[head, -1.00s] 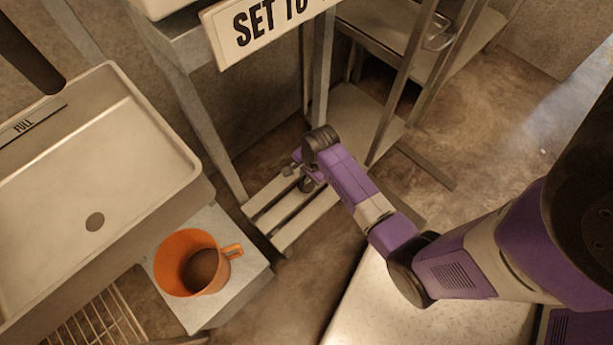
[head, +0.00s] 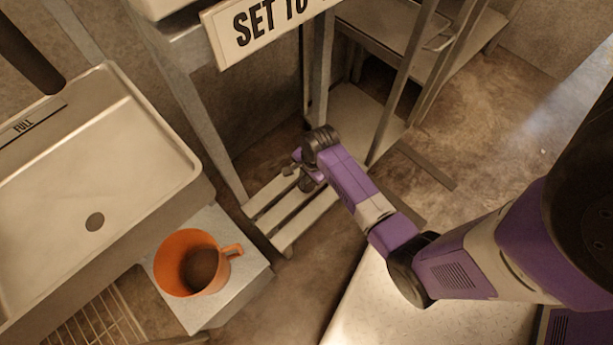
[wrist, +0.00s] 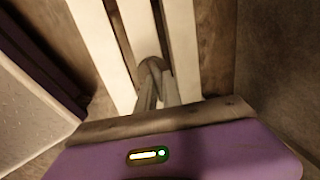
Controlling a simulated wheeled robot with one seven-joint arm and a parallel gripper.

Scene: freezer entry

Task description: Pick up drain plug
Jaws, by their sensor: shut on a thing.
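My gripper (head: 293,169) is low over the white slatted rack in the head view, where my wrist hides part of it. In the wrist view, my gripper (wrist: 158,92) has its grey fingers close together, shut on a small grey rounded thing (wrist: 152,66), which I take to be the drain plug. The fingers cover much of it, so its full shape is hidden. It is in front of the white slats; I cannot tell whether it touches them.
The slatted rack (head: 309,224) stands on the floor between metal legs. A metal sink (head: 140,150) with a dark round drain hole is at left. An orange mug (head: 178,256) stands on a grey block (head: 240,285). A "SET TO" sign (head: 235,50) hangs above.

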